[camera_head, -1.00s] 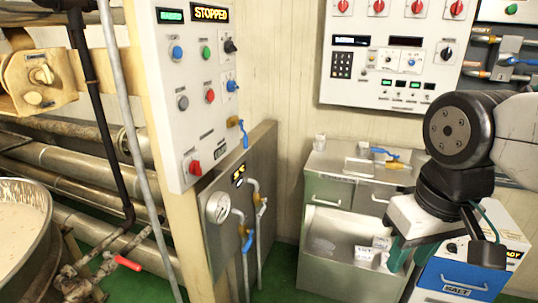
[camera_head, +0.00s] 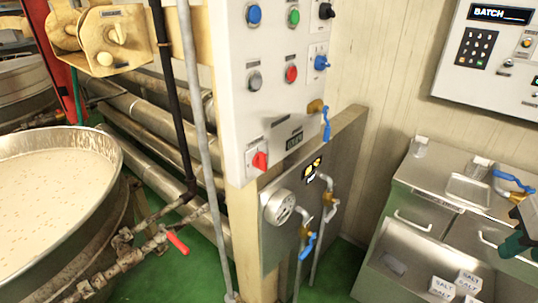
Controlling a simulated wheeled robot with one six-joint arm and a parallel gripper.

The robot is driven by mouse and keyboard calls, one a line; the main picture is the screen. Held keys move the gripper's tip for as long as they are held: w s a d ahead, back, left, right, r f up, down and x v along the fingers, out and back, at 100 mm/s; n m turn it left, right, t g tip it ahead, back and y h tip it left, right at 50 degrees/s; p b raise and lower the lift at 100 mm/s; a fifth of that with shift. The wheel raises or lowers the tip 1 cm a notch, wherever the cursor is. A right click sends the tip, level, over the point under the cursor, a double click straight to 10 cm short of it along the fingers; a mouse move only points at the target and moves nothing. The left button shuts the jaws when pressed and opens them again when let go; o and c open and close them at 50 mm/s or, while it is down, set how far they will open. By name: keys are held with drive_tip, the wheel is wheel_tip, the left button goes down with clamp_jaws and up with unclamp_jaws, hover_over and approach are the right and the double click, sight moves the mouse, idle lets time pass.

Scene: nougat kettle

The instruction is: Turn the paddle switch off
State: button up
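The control panel (camera_head: 235,90) stands on a cream post near the middle of the head view. It carries a red rotary-type switch (camera_head: 260,160) low down, a blue selector (camera_head: 321,62) and a black selector (camera_head: 326,10) on the right. Which of these is the paddle switch I cannot read from the labels. The kettle (camera_head: 60,190) at the left holds pale nougat mix; no paddle is clear in it. My gripper (camera_head: 517,240) shows only partly at the right edge, far from the panel, and its opening is cut off.
A steel cabinet with a gauge (camera_head: 280,207) and blue-handled valves stands below the panel. A red-handled pipe valve (camera_head: 177,242) sits between kettle and post. A steel counter (camera_head: 480,190) and salt boxes (camera_head: 442,288) are at right. Green floor is open at the bottom middle.

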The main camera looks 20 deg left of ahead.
drive_tip(key=w+a+f+n+t+y, duration=0.1)
drive_tip(key=w+a+n+t+y, duration=0.15)
drive_tip(key=w+a, duration=0.55)
drive_tip(key=w+a+f+n+t+y, duration=0.1)
drive_tip(key=w+a+f+n+t, duration=0.25)
drive_tip(key=w, duration=0.75)
drive_tip(key=n+g+y, duration=0.3)
drive_tip(key=n+y, duration=0.4)
drive_tip(key=y, duration=0.7)
approach(266, 159)
drive_tip(key=a, duration=0.2)
drive_tip(key=x, duration=0.7)
drive_tip(key=shift+w+a, duration=0.1)
drive_tip(key=shift+w, duration=0.35)
clamp_jaws()
